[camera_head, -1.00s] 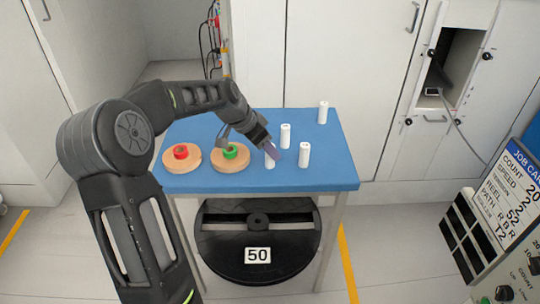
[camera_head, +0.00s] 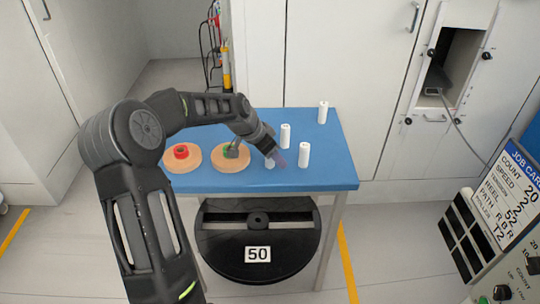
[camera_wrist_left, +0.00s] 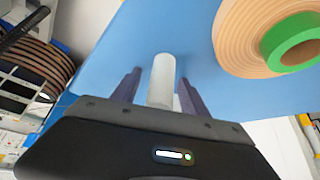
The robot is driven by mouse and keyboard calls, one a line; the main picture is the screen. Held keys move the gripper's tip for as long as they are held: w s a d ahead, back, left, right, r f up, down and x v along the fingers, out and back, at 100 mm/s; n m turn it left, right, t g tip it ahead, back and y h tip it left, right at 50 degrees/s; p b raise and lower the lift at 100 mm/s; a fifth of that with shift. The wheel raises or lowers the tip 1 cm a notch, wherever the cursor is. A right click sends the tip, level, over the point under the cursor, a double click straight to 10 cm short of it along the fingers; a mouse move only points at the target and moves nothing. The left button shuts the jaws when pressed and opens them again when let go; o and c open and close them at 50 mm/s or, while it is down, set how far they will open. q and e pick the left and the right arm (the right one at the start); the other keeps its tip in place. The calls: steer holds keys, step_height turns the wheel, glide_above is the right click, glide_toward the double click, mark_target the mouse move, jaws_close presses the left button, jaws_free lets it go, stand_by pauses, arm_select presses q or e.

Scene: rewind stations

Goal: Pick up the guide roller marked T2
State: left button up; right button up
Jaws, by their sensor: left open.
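Several white upright guide rollers stand on the blue table (camera_head: 335,172). One roller (camera_head: 269,163) is mostly hidden behind my left gripper (camera_head: 279,158). The others are a front right roller (camera_head: 304,155), a middle roller (camera_head: 285,136) and a back right roller (camera_head: 323,112). In the left wrist view, a white roller (camera_wrist_left: 161,80) stands between the two dark, spread fingers of my left gripper. The gripper is open, and I cannot tell whether a finger touches the roller. No T2 mark is readable on any roller. My right gripper is out of view.
Two tan reels lie left of the rollers, one with a red core (camera_head: 181,151) and one with a green core (camera_wrist_left: 292,43). A black reel labelled 50 (camera_head: 258,254) is under the table. A job card panel (camera_head: 510,190) stands at the right. The table's right front is clear.

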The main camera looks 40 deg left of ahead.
arm_select(q)
jaws_close()
stand_by(0.4)
steer(key=shift+r, duration=0.1)
step_height(320, 180, up, 10)
stand_by(0.6)
stand_by(0.5)
